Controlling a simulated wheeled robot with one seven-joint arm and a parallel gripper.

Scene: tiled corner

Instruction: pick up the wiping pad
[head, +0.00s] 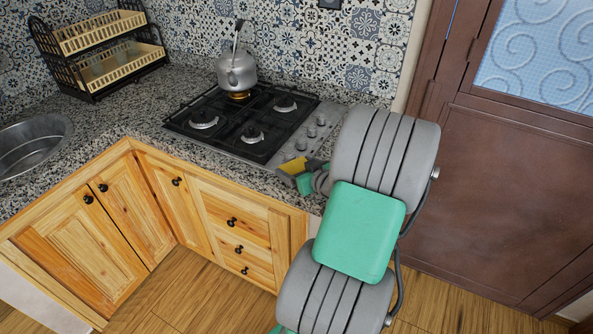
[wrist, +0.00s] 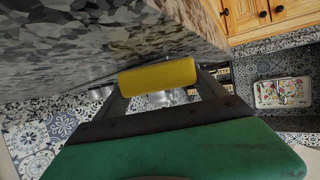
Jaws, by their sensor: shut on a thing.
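The wiping pad (head: 292,165) is a small yellow block at the front right corner of the stove, partly hidden by my gripper. My gripper (head: 310,172) is shut on it, near the counter's front edge. In the wrist view the yellow pad (wrist: 157,76) lies crosswise between the two dark fingers, with its long face showing. I cannot tell whether the pad touches the surface beneath it.
The gas stove (head: 245,125) has a metal kettle (head: 237,72) on its back burner. A dish rack (head: 100,50) and a sink (head: 32,145) are to the left. The speckled counter (head: 110,120) between them is mostly clear. A brown door (head: 500,190) stands at right.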

